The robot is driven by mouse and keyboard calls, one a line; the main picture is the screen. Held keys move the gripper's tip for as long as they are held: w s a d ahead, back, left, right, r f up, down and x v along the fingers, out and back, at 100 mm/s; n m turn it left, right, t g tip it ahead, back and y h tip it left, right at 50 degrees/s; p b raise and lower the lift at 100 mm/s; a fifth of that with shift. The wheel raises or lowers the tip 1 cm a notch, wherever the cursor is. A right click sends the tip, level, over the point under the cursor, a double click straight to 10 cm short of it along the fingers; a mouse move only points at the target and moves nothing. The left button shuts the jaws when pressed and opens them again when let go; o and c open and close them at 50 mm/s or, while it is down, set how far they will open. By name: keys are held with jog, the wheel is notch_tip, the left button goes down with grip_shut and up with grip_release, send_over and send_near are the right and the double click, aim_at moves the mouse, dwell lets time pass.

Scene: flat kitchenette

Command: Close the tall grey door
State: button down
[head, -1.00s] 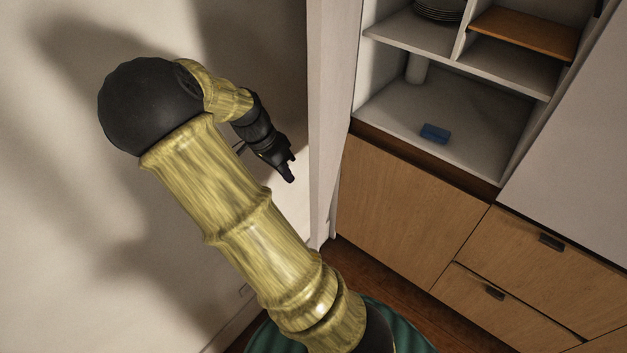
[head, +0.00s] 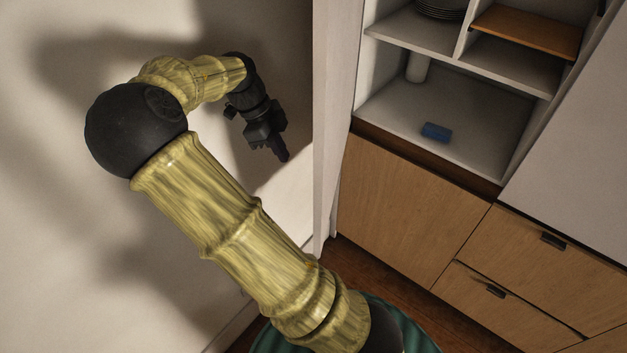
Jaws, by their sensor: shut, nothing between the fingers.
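A tall pale grey panel (head: 328,120), seen nearly edge-on, stands at the left side of the open shelf cabinet. It looks like the tall grey door standing open, though its hinge and handle do not show. My gripper (head: 284,157) is shut and empty, pointing down and to the right. It is left of this panel in the picture, with a gap between; how far apart they are in depth I cannot tell. The shelf compartments (head: 395,110) are uncovered.
Another grey panel (head: 575,150) lies flat at the right. Wooden fronts (head: 410,205) and drawers with dark handles (head: 553,241) are below. A blue block (head: 436,132) and stacked plates (head: 438,10) sit on the shelves. A pale wall (head: 60,230) is at the left.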

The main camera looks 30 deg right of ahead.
jog(key=s+d+f+p, duration=0.3)
jog(key=s+d+f, duration=0.2)
jog(key=f, duration=0.4)
jog(key=shift+s+d+p, duration=0.15)
jog(key=shift+d+p, duration=0.05)
jog(key=shift+p, duration=0.1)
jog(key=shift+d, duration=0.2)
